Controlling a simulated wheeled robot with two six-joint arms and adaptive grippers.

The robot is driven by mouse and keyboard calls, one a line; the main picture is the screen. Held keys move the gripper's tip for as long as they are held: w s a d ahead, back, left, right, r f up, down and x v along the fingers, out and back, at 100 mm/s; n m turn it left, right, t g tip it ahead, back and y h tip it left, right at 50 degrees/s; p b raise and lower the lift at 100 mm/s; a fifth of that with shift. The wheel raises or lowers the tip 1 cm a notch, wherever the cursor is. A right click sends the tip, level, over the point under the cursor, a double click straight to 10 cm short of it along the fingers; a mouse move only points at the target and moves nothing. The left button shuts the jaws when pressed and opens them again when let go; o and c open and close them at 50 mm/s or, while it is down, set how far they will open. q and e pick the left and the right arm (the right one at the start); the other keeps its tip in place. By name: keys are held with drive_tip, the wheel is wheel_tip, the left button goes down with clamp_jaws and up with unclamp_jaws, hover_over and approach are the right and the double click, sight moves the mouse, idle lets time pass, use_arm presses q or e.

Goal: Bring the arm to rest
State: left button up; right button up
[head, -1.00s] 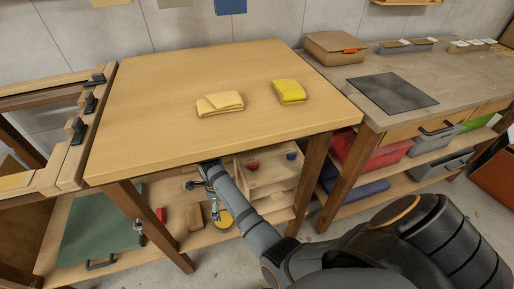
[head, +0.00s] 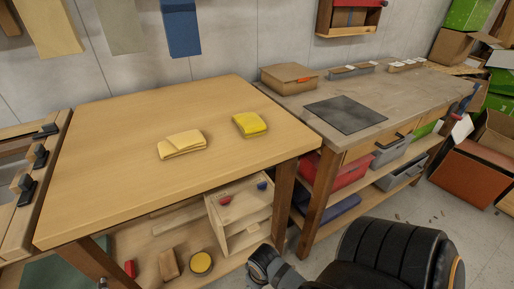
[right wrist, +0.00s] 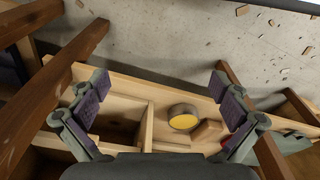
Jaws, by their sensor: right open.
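My right arm (head: 275,268) comes in at the bottom of the head view, in front of the table's lower shelf; its gripper does not show there. In the right wrist view my right gripper (right wrist: 160,108) is open, with its purple-padded fingers wide apart and nothing between them touching. Beyond it, on the lower shelf, is a round yellow-faced item (right wrist: 183,118), which also shows in the head view (head: 201,263). My left gripper is not in view.
The wooden table (head: 110,150) bears a folded cream cloth (head: 182,145) and a folded yellow cloth (head: 250,125). A wooden box (head: 240,210) and blocks are on its lower shelf. A grey bench (head: 400,100) stands to the right, with a red bin (head: 350,170) below.

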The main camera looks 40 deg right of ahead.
use_arm(q)
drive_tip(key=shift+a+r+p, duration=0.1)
drive_tip(key=shift+p, duration=0.4)
use_arm(e)
drive_tip(key=shift+r, duration=0.1)
use_arm(q)
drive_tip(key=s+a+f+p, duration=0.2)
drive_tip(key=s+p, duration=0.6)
drive_tip(key=p, duration=0.4)
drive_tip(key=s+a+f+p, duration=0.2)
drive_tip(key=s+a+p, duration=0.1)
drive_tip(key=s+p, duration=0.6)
drive_tip(key=p, duration=0.4)
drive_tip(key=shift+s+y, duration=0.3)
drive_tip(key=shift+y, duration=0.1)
use_arm(e)
drive_tip(key=s+d+f, duration=0.2)
drive_tip(key=s, duration=0.6)
drive_tip(key=s+d+f, duration=0.2)
drive_tip(key=s+d, duration=0.1)
drive_tip(key=s, duration=0.6)
drive_tip(key=shift+s+h, duration=0.3)
drive_tip(key=shift+h, duration=0.1)
